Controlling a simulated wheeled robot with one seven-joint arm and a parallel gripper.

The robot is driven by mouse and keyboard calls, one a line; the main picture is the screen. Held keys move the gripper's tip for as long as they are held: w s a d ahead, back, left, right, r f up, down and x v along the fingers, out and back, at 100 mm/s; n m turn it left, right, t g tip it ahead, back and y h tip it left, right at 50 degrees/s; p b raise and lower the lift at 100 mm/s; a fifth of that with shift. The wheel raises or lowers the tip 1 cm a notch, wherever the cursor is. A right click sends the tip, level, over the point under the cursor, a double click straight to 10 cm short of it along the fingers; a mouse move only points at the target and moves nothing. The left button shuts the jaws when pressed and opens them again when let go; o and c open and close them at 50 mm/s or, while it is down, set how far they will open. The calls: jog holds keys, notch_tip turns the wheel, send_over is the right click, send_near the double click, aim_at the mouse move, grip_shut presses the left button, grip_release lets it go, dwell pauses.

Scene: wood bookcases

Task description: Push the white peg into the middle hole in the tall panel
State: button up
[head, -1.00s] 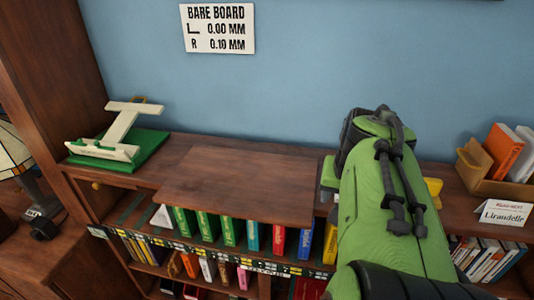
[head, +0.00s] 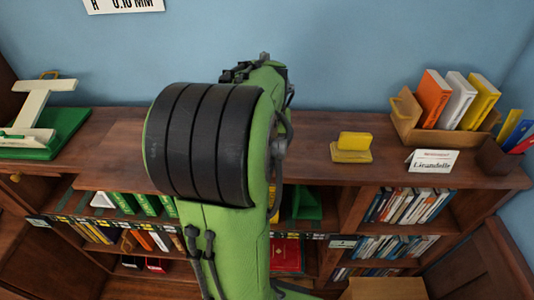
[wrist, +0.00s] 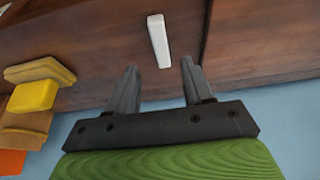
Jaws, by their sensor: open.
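A white peg (wrist: 158,40) lies on the brown wood top in the wrist view, just beyond my fingertips and roughly in line with the gap between them. My gripper (wrist: 159,68) is open, with its two grey fingers apart and nothing between them. In the head view my own green arm covers the middle of the bookcase top, and the peg and fingertips are hidden there. I cannot make out the tall panel or its holes in either view.
A yellow block (head: 352,147) sits on the bookcase top (head: 330,125), right of my arm. A tan box of books (head: 440,135) and a name card (head: 432,161) stand farther right. A green-based white stand (head: 45,140) is at the left. Shelves of books lie below.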

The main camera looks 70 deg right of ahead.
jog(key=x, duration=0.5)
jog(key=shift+a+f, duration=0.15)
jog(key=shift+a, duration=0.1)
jog(key=shift+w+d+f, duration=0.15)
jog(key=shift+d+f, duration=0.1)
jog(key=shift+f, duration=0.05)
jog(key=shift+a, duration=0.1)
grip_shut()
